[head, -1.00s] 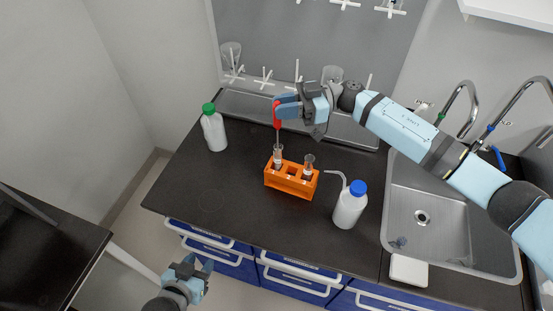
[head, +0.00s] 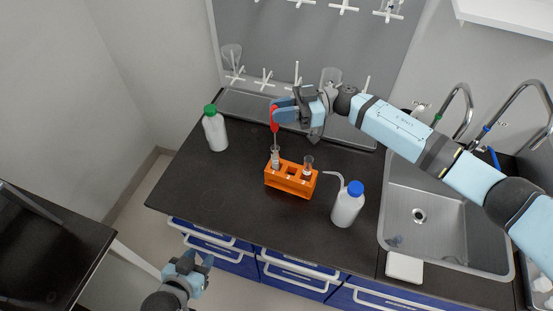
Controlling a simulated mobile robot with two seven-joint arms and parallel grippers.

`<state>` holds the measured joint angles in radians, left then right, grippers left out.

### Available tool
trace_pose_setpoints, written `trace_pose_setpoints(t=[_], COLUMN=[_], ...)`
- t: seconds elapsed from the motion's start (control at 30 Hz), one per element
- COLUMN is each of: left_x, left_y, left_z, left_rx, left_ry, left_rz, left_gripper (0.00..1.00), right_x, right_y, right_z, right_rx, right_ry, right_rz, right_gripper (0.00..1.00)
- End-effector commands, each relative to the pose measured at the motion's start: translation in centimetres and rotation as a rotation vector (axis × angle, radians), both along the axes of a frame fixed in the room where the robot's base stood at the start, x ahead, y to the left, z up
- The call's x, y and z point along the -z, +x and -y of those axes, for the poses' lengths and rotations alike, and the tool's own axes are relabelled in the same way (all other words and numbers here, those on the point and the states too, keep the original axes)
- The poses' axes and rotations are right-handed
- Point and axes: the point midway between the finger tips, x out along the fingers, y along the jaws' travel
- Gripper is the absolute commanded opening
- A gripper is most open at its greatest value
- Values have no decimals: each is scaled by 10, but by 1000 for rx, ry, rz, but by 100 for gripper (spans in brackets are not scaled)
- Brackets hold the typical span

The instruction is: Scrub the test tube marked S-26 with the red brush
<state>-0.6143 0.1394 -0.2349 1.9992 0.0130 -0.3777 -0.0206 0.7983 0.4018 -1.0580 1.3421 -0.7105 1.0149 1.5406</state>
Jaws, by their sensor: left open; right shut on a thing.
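An orange rack (head: 290,180) stands on the black counter and holds two test tubes upright. One tube (head: 275,156) is at its left end and the other tube (head: 308,163) is toward its right. Their labels are too small to read. My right gripper (head: 278,112) is shut on the red brush (head: 274,124), above the left tube. The brush hangs about upright, and its lower end meets the left tube's mouth; how deep it reaches inside I cannot tell. My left gripper (head: 190,265) is open and empty, low in front of the counter.
A white bottle with a green cap (head: 214,131) stands left of the rack. A wash bottle with a blue cap (head: 348,205) stands close to its right. A sink (head: 440,215) with taps is further right. A drying board (head: 310,60) with pegs and glassware is behind. The counter's front left is clear.

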Motion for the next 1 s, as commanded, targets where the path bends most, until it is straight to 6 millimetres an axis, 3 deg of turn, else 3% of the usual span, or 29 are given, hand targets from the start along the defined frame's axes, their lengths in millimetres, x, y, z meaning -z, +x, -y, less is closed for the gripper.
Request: trace_pose_setpoints(t=[0.03, 0.1, 0.5, 1.0], left_x=[-9, -9, 23, 13], left_y=[1, 1, -3, 0], left_z=[0, 0, -1, 0], left_rx=[0, 0, 0, 0], left_ry=[-1, -2, 4, 1], left_rz=[4, 7, -13, -2], left_gripper=[43, 43, 43, 43], right_x=[-7, -4, 39, 39], right_y=[-1, -1, -3, -5], right_z=[0, 0, 3, 3], right_rx=[0, 0, 1, 1], right_ry=[0, 0, 0, 0], right_rz=[-1, -1, -1, -1], right_gripper=[0, 0, 0, 0])
